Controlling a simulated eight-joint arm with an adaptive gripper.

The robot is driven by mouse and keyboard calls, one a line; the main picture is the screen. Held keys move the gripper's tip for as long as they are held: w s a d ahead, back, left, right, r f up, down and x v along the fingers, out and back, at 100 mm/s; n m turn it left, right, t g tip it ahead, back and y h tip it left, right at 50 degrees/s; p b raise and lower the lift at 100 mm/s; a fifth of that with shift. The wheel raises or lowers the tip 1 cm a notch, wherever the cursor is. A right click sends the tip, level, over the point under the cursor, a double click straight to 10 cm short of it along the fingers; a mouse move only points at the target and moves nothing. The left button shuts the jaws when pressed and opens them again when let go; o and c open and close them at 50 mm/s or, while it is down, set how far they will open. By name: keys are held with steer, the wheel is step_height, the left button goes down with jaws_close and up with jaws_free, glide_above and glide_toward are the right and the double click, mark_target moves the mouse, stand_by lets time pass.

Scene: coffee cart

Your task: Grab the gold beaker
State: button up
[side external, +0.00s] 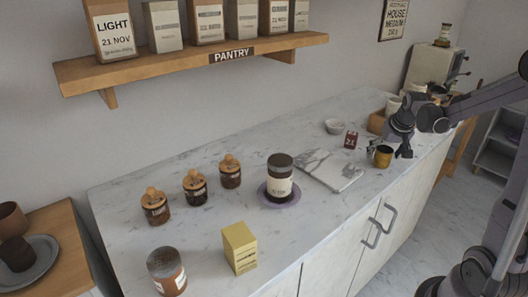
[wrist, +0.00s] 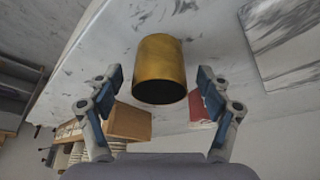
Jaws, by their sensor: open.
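The gold beaker (side external: 382,156) stands on the marble counter near its front edge, at the right in the side view. In the wrist view the gold beaker (wrist: 160,68) is in the upper middle, ahead of my fingers, with its dark end toward me. My gripper (side external: 389,150) is right at the beaker in the side view. In the wrist view my gripper (wrist: 158,92) is open, with one blue-padded finger on each side below the beaker. A gap shows between each finger and the beaker, and nothing is held.
A small dark red box (side external: 351,140) stands close behind the beaker and shows beside the right finger in the wrist view (wrist: 200,108). A marble board (side external: 328,170) lies to the left. A white bowl (side external: 334,126) and a wooden box (side external: 377,122) are behind.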

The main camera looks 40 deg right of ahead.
steer(key=shift+x, duration=0.8)
steer(key=c, duration=1.3)
steer(key=shift+r, duration=0.15)
